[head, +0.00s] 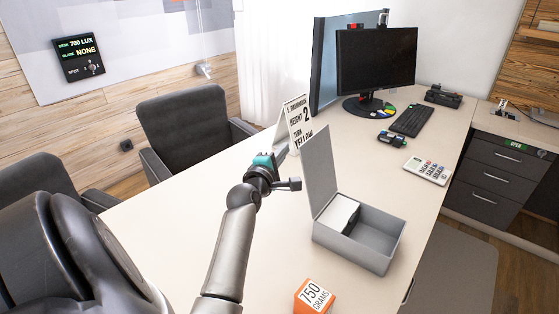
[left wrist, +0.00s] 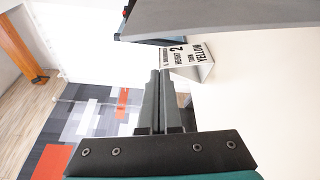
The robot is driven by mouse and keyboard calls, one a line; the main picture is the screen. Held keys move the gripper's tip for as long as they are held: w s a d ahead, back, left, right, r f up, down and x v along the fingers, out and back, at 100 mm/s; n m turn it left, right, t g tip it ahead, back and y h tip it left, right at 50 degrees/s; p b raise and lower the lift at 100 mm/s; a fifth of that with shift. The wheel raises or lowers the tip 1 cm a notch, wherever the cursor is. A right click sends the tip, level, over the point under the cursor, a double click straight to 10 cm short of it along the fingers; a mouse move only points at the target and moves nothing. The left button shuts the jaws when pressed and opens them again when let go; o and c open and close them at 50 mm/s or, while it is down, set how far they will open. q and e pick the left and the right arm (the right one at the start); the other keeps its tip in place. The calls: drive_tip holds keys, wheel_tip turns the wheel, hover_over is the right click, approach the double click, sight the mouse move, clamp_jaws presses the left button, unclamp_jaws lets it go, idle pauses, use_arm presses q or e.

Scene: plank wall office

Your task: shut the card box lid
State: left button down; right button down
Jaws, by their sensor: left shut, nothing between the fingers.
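The grey card box (head: 375,256) stands on the desk with its lid (head: 319,170) open, raised nearly upright on the left side. A white block (head: 337,214) lies inside the box. My left gripper (head: 281,152) is just left of the lid, on its outer side, near the height of its upper part. Its fingers (left wrist: 160,75) are shut and empty in the left wrist view. A grey slab, apparently the lid (left wrist: 230,18), crosses the top right of that view, apart from the fingers. My right gripper is not in view.
A sign card (head: 296,123) stands beyond the gripper. An orange 750 grams block (head: 315,296) sits at the near edge. A calculator (head: 427,170), keyboard (head: 411,121) and monitor (head: 375,62) are farther back. The desk right of the box is clear.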

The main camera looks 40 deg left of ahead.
use_arm(q)
drive_tip(key=shift+w+d+r, duration=0.1)
drive_tip(key=shift+w+d, duration=0.2)
drive_tip(key=shift+w, duration=0.5)
drive_tip(key=shift+w+d+r, duration=0.15)
drive_tip(key=shift+w+d, duration=0.2)
drive_tip(key=shift+w, duration=0.4)
drive_tip(key=shift+w+d+r, duration=0.1)
drive_tip(key=shift+w+d, duration=0.2)
drive_tip(key=shift+w, duration=0.5)
